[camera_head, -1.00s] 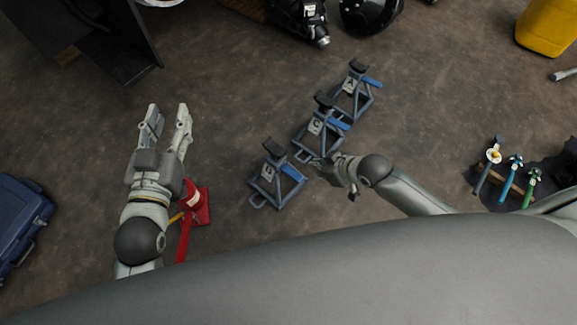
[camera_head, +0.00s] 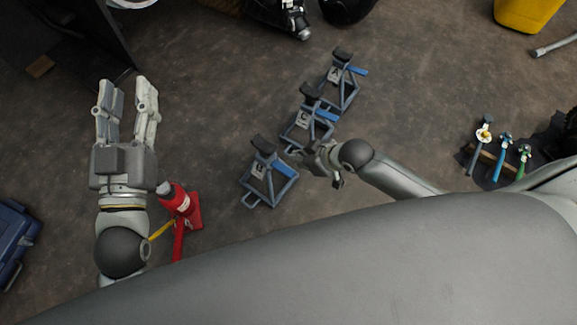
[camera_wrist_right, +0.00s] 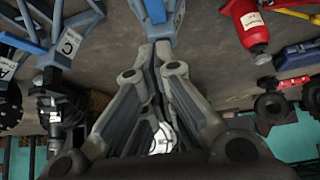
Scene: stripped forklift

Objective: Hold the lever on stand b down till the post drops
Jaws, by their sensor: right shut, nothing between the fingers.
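Three blue-grey stands are in a diagonal row in the head view. The nearest stand (camera_head: 256,187) has a black-topped post (camera_head: 263,146) and a blue lever (camera_head: 283,168); its label is too small to read surely. The middle stand (camera_head: 296,140) and far stand (camera_head: 350,98) show labels C and A in the right wrist view. My right gripper (camera_head: 291,153) is shut and empty, close beside the nearest stand's lever. In the right wrist view its fingertips (camera_wrist_right: 158,22) overlap a blue part; I cannot tell whether they touch it. My left gripper (camera_head: 125,92) is open and empty, away from the stands.
A red jack (camera_head: 186,205) stands between my left arm and the nearest stand. A blue case (camera_head: 14,235) lies at far left. Hammer-like tools (camera_head: 503,150) and a yellow container (camera_head: 527,12) are on the right.

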